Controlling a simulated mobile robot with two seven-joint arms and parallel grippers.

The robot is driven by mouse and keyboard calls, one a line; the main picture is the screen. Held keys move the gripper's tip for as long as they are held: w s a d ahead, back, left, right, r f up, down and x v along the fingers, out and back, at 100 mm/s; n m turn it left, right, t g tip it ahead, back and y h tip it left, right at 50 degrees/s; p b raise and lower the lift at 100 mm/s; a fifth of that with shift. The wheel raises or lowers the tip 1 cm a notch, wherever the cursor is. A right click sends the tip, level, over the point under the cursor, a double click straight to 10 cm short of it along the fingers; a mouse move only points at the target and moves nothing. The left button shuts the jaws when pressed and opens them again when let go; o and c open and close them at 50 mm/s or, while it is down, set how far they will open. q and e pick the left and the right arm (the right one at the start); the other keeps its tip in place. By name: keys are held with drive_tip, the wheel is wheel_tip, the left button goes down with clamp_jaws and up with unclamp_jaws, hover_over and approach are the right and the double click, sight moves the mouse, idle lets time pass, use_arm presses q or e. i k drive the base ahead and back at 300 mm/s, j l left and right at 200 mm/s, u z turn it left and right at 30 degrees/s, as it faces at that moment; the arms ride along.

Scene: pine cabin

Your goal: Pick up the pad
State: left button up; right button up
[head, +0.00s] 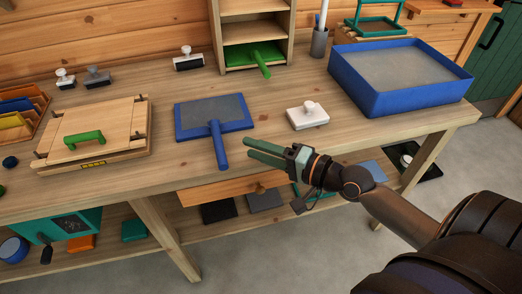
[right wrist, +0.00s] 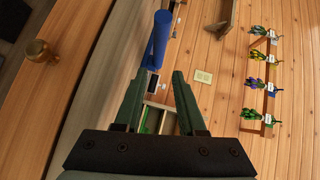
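A white block-shaped pad (head: 308,118) with a round knob on top sits on the workbench, right of centre in the head view. I cannot pick it out in the right wrist view. My right gripper (head: 249,147) is at the bench's front edge, left of and nearer than the pad, its fingers pointing left. The right wrist view shows its fingers (right wrist: 158,76) apart with nothing between them. A blue-framed grey screen (head: 213,115) lies left of the pad. Its blue handle shows beyond the fingers in the right wrist view (right wrist: 158,42). My left gripper is not in view.
A blue vat (head: 362,92) stands right of the pad. A wooden press board (head: 120,150) with a green handle lies at the left. Several knobbed stamps stand at the back. A shelf (head: 288,45) holds a green-handled tool. A drawer (head: 225,190) sits below the bench edge.

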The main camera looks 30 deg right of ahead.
sight(312, 113)
drive_tip(key=z, duration=1.35)
